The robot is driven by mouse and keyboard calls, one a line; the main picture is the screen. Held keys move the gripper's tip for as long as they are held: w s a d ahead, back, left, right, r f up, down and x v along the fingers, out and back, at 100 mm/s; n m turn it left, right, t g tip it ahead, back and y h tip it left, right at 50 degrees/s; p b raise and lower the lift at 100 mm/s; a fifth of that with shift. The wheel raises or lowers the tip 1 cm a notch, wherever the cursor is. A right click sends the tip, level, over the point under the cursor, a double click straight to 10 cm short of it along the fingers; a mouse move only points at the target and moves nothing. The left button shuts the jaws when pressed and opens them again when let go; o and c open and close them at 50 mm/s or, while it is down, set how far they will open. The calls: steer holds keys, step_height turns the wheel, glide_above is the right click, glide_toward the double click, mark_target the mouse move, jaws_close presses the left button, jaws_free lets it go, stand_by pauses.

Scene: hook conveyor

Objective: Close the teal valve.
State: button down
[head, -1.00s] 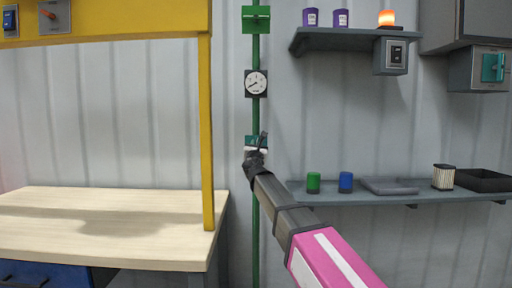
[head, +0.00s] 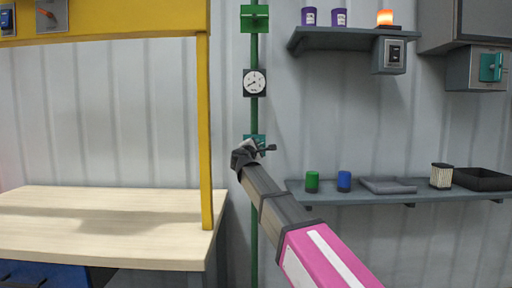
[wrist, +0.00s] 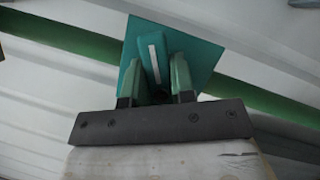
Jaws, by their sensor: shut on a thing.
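The teal valve (head: 250,137) sits on a green vertical pipe (head: 254,112), below a round gauge. My arm partly covers it in the head view. In the wrist view its square teal plate (wrist: 199,53) and its handle with a white stripe (wrist: 153,57) show clearly. My gripper (wrist: 156,78) has one finger on each side of the handle and is shut on it. The handle sits tilted in the wrist view. In the head view my gripper (head: 259,146) is small, and its fingertips are hard to make out.
A gauge (head: 255,83) and a green valve (head: 254,18) sit higher on the pipe. A yellow post (head: 206,130) and a wooden bench (head: 100,225) stand to the left. A low shelf (head: 400,196) with cups and trays is to the right, under an upper shelf (head: 345,39).

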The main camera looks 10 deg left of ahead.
steer(key=m+g, duration=0.1)
steer(key=m, duration=0.4)
steer(key=shift+f+g, duration=0.2)
steer(key=shift+g, duration=0.2)
steer(key=shift+d+m, duration=0.1)
steer(key=shift+m, duration=0.2)
steer(key=c, duration=1)
jaws_free()
steer(key=shift+o, duration=0.2)
steer(key=s+a, duration=0.1)
steer(key=s, duration=0.9)
steer(key=shift+s+a, duration=0.35)
